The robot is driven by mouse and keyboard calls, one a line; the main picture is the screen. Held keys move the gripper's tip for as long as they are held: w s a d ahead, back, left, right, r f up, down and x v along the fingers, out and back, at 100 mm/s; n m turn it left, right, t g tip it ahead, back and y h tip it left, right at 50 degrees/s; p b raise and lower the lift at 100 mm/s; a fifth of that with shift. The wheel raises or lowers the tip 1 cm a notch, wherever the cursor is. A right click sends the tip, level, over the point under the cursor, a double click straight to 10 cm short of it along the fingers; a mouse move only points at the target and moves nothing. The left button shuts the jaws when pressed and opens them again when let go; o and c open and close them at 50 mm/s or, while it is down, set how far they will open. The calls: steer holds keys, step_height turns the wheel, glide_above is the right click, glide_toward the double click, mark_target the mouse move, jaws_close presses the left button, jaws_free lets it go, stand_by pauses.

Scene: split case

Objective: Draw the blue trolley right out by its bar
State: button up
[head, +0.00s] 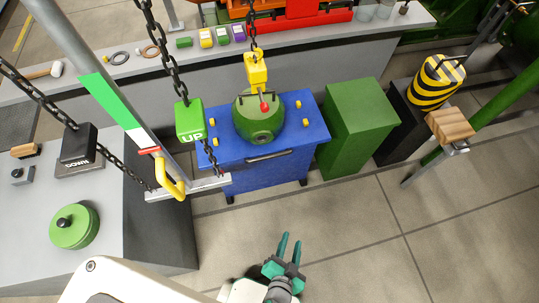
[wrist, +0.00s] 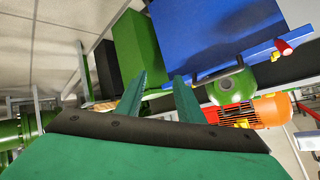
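The blue trolley (head: 265,178) stands against the grey bench in the head view, its front face towards me. Its dark bar (head: 270,156) runs along the upper front edge. A round green casing (head: 260,122) sits on the trolley's top, with a yellow hook block (head: 256,70) on a chain above it. My gripper (head: 290,240) is open and empty over the floor in front of the trolley, apart from the bar. In the wrist view the open fingers (wrist: 158,85) point towards the green cabinet and the blue trolley (wrist: 205,30), which shows tilted.
A green cabinet (head: 358,125) stands just right of the trolley. A striped yellow-black drum (head: 437,82) is farther right. On the left are a grey block (head: 160,232), hanging chains, a green UP block (head: 190,120) and a yellow handle (head: 173,180). The floor before the trolley is clear.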

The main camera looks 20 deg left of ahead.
steer(key=w+a+f+m+g+y, duration=0.1)
steer(key=w+a+f+y, duration=0.1)
steer(key=w+f, duration=0.35)
steer(key=m+g+y, duration=0.2)
steer(key=y, duration=0.9)
glide_toward(269, 157)
steer(key=x, duration=1)
steer(key=shift+w+f, duration=0.3)
steer(key=shift+f, duration=0.15)
steer(key=shift+c, duration=0.7)
jaws_close()
steer(key=shift+s, duration=0.1)
